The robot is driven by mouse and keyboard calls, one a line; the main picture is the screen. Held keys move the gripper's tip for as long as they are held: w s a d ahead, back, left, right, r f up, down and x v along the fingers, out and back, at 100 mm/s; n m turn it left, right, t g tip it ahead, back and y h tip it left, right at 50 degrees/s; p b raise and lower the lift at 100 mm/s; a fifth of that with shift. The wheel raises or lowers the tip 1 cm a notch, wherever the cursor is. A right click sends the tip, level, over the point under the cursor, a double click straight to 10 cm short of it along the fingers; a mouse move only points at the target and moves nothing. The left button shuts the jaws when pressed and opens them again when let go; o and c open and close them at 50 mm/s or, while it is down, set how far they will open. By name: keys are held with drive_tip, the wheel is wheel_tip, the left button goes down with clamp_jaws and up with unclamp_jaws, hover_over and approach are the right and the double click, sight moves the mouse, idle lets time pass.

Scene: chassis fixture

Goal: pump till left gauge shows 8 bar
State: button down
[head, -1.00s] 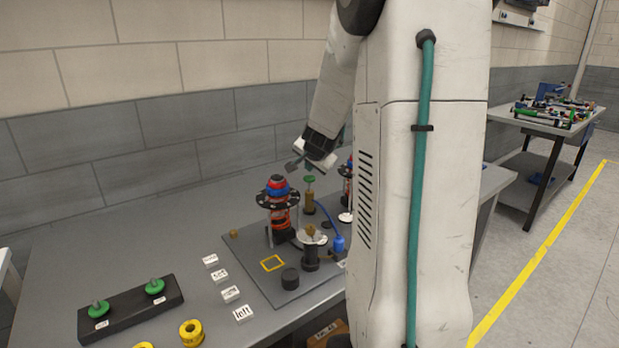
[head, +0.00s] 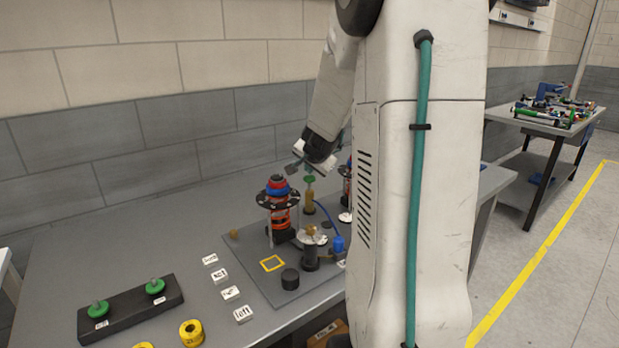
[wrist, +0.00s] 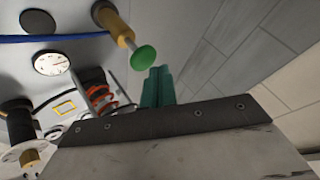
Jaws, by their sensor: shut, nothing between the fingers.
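The pump (head: 309,196) is an upright brass cylinder with a green round knob on top; the wrist view shows its green knob (wrist: 144,58) close to my fingertips. My gripper (head: 293,170) is shut and empty, above and just left of the knob in the head view. In the wrist view its teal fingers (wrist: 158,82) are together, apart from the knob. A white round gauge with a needle (wrist: 50,63) stands by the pump; its figures are too small to read. The head view shows white dials (head: 312,236) and (head: 345,217); I cannot tell their readings.
A black and red spring-like unit (head: 279,208) stands left of the pump. A blue hose (head: 327,215) runs beside the pump. White label blocks (head: 243,314), a black holder with green-topped pegs (head: 130,309) and yellow rings (head: 191,332) lie on the bench to the left.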

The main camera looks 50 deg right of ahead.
sight(310, 179)
drive_tip(key=shift+r, duration=0.3)
drive_tip(key=shift+r, duration=0.1)
drive_tip(key=shift+r, duration=2.4)
